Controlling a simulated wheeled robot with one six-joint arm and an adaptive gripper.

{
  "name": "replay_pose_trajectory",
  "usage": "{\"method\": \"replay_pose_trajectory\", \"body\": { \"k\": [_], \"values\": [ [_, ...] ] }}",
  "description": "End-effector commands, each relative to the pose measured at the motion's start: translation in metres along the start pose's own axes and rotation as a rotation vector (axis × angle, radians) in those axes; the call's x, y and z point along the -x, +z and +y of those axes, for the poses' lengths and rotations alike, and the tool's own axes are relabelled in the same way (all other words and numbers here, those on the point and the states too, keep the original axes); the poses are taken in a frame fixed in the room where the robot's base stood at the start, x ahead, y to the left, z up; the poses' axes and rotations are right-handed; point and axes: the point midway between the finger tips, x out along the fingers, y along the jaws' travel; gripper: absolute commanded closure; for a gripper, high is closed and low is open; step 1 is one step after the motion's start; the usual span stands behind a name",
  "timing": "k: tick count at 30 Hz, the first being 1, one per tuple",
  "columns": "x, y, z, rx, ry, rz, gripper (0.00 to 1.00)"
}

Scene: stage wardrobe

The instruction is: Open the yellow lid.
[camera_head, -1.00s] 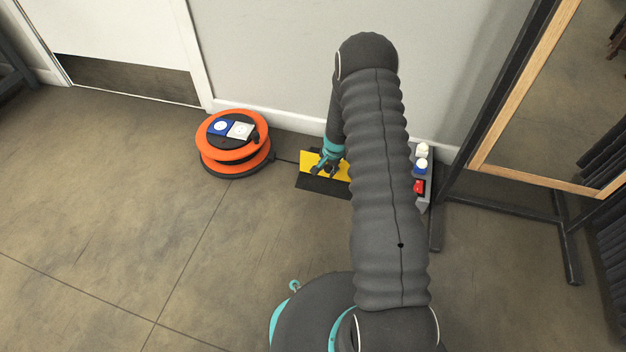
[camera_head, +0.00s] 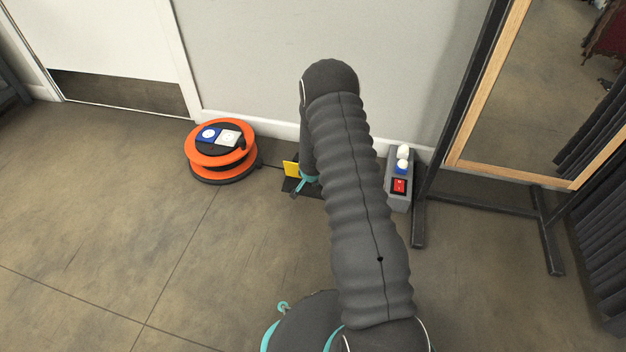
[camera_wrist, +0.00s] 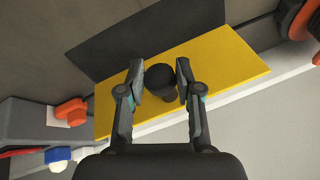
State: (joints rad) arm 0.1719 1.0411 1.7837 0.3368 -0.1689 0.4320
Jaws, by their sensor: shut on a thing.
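The yellow lid (camera_wrist: 225,65) is a flat yellow panel slanting across the wrist view, with a dark panel (camera_wrist: 120,45) along one long edge. A round black knob (camera_wrist: 160,78) stands out from the lid's face. My gripper (camera_wrist: 160,82) has one finger on each side of this knob and is shut on it. In the head view, only the left end of the yellow lid (camera_head: 291,168) shows, close to the wall. My gripper (camera_head: 304,184) is at it there, and my arm hides the rest of the lid.
An orange cable reel (camera_head: 222,165) stands to the left of the lid. A grey box (camera_head: 399,180) with a red switch stands to the right. Farther right is a framed mirror on a dark stand (camera_head: 419,215). The floor at the front left is clear.

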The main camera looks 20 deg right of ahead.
Motion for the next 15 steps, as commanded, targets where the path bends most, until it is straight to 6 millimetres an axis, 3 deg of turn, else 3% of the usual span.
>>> {"method": "replay_pose_trajectory", "body": {
  "k": [1,8,9,12,15],
  "values": [
    [-0.0035,0.004,0.0111,-0.011,0.015,-0.011,1.0],
    [-0.0033,0.0042,0.011,-0.011,0.016,-0.012,1.0],
    [-0.0033,0.0043,0.011,-0.011,0.016,-0.012,0.61],
    [-0.0027,0.0041,0.0087,-0.009,0.013,-0.01,0.42],
    [-0.0017,0.0055,0.0042,-0.002,0.008,-0.01,0.42]
  ]
}}
